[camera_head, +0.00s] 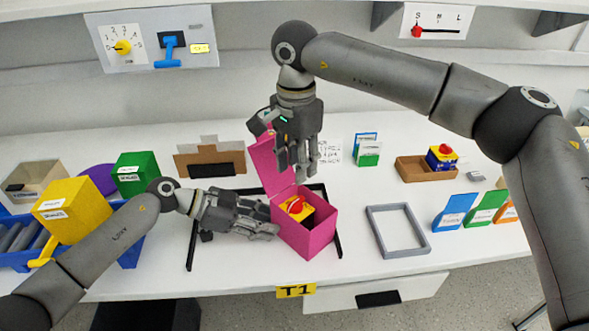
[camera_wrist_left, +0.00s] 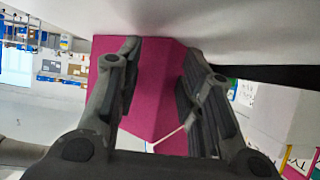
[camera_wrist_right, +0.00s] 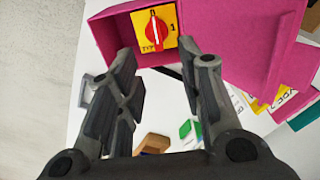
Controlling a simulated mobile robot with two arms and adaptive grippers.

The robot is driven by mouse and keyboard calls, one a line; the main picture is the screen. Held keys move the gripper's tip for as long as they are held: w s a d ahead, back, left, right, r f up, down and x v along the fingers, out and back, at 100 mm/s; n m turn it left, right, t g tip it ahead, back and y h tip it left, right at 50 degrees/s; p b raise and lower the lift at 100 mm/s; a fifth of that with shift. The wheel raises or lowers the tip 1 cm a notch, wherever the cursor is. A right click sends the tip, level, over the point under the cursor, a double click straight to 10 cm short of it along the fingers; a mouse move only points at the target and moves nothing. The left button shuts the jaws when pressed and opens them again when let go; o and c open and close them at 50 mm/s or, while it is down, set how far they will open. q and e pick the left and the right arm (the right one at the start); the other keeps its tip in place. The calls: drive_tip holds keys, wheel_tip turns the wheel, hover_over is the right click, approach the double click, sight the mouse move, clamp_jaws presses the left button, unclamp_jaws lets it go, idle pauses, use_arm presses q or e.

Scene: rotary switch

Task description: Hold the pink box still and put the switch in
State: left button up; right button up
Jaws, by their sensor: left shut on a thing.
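The pink box (camera_head: 309,238) stands on the table with its lid (camera_head: 268,163) open at the back. A switch with a yellow face and red knob (camera_head: 297,206) is inside it; the right wrist view shows its face (camera_wrist_right: 163,41) close to the box walls. I cannot tell whether it sits fully on the bottom. My left gripper (camera_head: 272,229) is shut on the left part of the pink box, which shows between its fingers in the left wrist view (camera_wrist_left: 150,105). My right gripper (camera_head: 305,172) is open and empty above the box, fingers pointing down.
A second switch (camera_head: 441,157) is in a brown tray (camera_head: 412,170) at the right. A grey frame (camera_head: 398,231) lies right of the pink box. Coloured card holders (camera_head: 484,208) stand farther right. Yellow (camera_head: 72,208) and green (camera_head: 136,174) boxes are at the left.

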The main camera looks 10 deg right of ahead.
use_arm(q)
drive_tip(key=shift+s+d+f, duration=0.1)
drive_tip(key=shift+s+d, duration=0.2)
drive_tip(key=shift+d, duration=0.05)
use_arm(e)
drive_tip(key=shift+r, duration=2.3)
use_arm(q)
drive_tip(key=o, duration=0.7)
drive_tip(key=shift+o, duration=2)
drive_tip(key=shift+w+d, duration=0.1)
drive_tip(key=shift+d, duration=0.15)
drive_tip(key=shift+a, duration=0.1)
use_arm(e)
drive_tip(key=shift+d, duration=0.35)
use_arm(q)
drive_tip(key=shift+a, duration=0.1)
use_arm(e)
drive_tip(key=shift+a, duration=0.1)
